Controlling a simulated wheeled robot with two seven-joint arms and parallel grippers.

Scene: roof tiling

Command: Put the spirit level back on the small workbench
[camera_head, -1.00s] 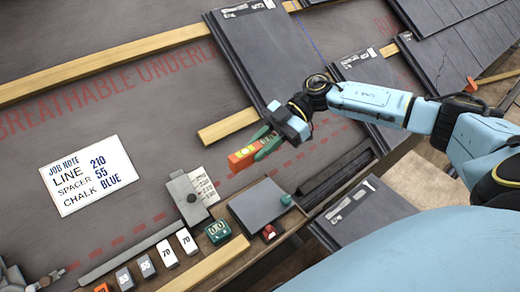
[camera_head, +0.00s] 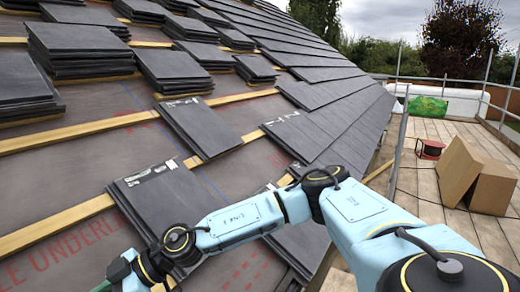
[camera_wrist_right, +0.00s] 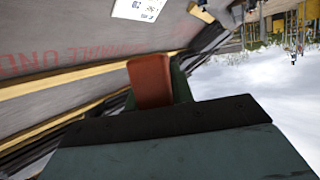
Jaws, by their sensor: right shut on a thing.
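The spirit level (camera_wrist_right: 150,78) shows in the right wrist view as a red-orange block between my dark green fingers. My right gripper (camera_wrist_right: 154,98) is shut on it. In the head view only part of my right gripper (camera_head: 116,273) shows, at the bottom left edge, and the level is not clearly visible there. My left gripper is in neither current view. The small workbench is not in sight now.
Slate stacks (camera_head: 75,50) lie on the battens (camera_head: 60,225) of the roof slope. Laid slates (camera_head: 330,110) cover its right side. A boarded scaffold walkway (camera_head: 430,200) holds cardboard boxes (camera_head: 475,175) and a red reel (camera_head: 430,149).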

